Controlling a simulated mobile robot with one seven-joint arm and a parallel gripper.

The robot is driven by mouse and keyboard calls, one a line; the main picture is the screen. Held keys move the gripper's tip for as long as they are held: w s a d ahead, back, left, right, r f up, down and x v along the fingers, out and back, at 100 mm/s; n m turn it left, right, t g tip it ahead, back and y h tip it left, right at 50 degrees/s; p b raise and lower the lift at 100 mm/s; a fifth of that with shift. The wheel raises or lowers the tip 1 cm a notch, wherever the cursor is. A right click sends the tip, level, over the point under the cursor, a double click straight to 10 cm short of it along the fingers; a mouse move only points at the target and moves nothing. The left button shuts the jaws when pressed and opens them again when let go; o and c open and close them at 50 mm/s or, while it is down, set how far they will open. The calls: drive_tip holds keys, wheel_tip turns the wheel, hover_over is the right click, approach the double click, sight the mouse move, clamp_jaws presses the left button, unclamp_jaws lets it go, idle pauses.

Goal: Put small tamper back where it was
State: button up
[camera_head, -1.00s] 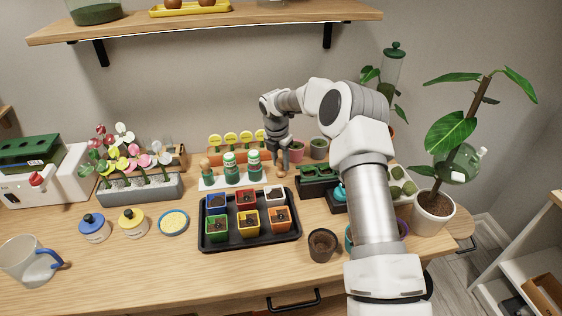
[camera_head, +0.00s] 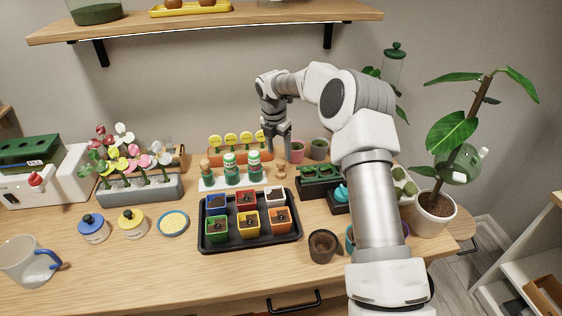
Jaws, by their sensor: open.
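A small wooden tamper (camera_head: 281,171) stands upright at the right of the two green-and-white bottles, at or just by the right end of their white tray (camera_head: 215,185). I cannot tell whether it is on the tray. Another wooden tamper-like piece (camera_head: 206,169) stands at the tray's left end. My gripper (camera_head: 278,148) is open and empty, pointing down just above the right-hand tamper.
Two green-and-white bottles (camera_head: 231,169) (camera_head: 254,166) stand on the white tray. A black tray (camera_head: 249,246) of coloured pots lies in front. Yellow tags (camera_head: 231,139) stand behind in an orange holder. Small potted plants (camera_head: 297,153) stand close right of my gripper.

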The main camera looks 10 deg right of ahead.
drive_tip(key=s+a+r+m+t, duration=0.1)
drive_tip(key=s+r+m, duration=0.3)
drive_tip(key=r, duration=0.6)
drive_tip(key=s+a+r+m, duration=0.1)
drive_tip(key=s+r, duration=0.4)
drive_tip(key=r, duration=0.5)
drive_tip(key=s+r+m+t, duration=0.1)
drive_tip(key=s+r+m, duration=0.25)
drive_tip(key=s, duration=0.25)
drive_tip(key=s+r+m, duration=0.2)
drive_tip(key=s+m, duration=0.2)
drive_tip(key=s, duration=0.3)
drive_tip(key=s+d+f+m+t, duration=0.1)
drive_tip(key=s+f+m, duration=0.1)
drive_tip(key=s+m, duration=0.5)
drive_tip(key=s+d+f+m+t+y, duration=0.1)
drive_tip(key=s+f+m, duration=0.1)
drive_tip(key=s+m, duration=0.5)
drive_tip(key=s, duration=0.6)
drive_tip(key=shift+d+f+p, duration=0.2)
drive_tip(key=shift+d+p, duration=0.15)
drive_tip(key=shift+d, duration=0.05)
